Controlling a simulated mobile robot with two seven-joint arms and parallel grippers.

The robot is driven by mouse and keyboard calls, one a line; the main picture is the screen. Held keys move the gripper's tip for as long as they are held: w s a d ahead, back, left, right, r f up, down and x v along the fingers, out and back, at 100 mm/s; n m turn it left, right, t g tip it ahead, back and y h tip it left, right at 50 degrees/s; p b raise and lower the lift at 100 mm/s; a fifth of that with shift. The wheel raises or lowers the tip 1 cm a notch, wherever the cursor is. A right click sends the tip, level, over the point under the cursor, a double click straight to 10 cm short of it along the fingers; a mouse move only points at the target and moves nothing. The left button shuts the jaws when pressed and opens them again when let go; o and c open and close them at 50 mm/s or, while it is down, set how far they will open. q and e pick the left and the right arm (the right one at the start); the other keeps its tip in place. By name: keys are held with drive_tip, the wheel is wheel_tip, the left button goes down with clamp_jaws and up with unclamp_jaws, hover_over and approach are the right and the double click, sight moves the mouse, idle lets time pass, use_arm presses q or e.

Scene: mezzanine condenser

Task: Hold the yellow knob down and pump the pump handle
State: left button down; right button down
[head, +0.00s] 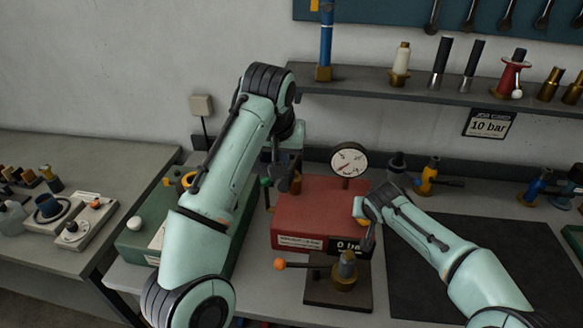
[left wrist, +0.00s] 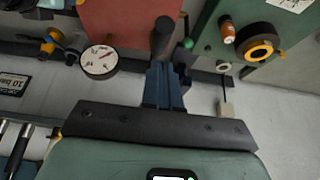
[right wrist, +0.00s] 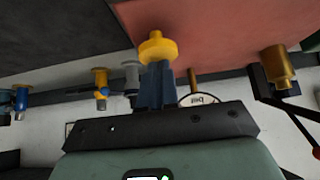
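The red pump box (head: 315,205) stands on the bench with a round gauge (head: 348,160) behind it and a plate reading 0 bar. The yellow knob (right wrist: 157,48) sits at its right side; in the head view (head: 359,208) my arm partly covers it. My right gripper (right wrist: 158,85) is shut, its fingertips at the knob; whether they touch or press it is unclear. A dark upright handle (left wrist: 163,36), apparently the pump handle, stands at the box's left. My left gripper (left wrist: 166,85) has its fingers together just beside the handle, with no clear grip; contact is unclear.
A brass valve (head: 345,268) with an orange-balled lever stands in front of the box. A green case (head: 150,240) is at left. A dark mat (head: 480,265) lies at right under my right arm. Small fittings (head: 428,177) stand behind; a shelf (head: 420,95) runs above.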

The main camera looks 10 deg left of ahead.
sight(285, 179)
use_arm(q)
drive_tip(key=shift+x, duration=3.3)
